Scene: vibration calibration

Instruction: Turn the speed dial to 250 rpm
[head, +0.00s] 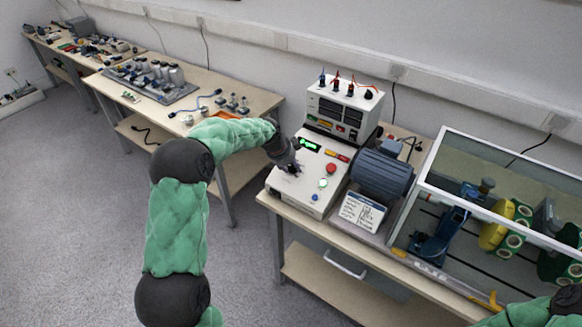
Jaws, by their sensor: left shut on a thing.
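The white control box (296,198) with a sloped top panel stands on the bench at the centre. A small green-lit display (309,144) is on its upper part; its digits are too small to read. My left gripper (293,170) reaches in from the left and points down at the panel's left half. It is shut on the speed dial, which is mostly hidden by the fingers, so its pointer and scale cannot be read. My right gripper is out of view; only part of the right arm shows at the bottom right corner.
A meter box (343,108) stands behind. A blue-grey motor (383,173), a printed card (362,211) and a clear-walled enclosure (500,165) are to the right.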

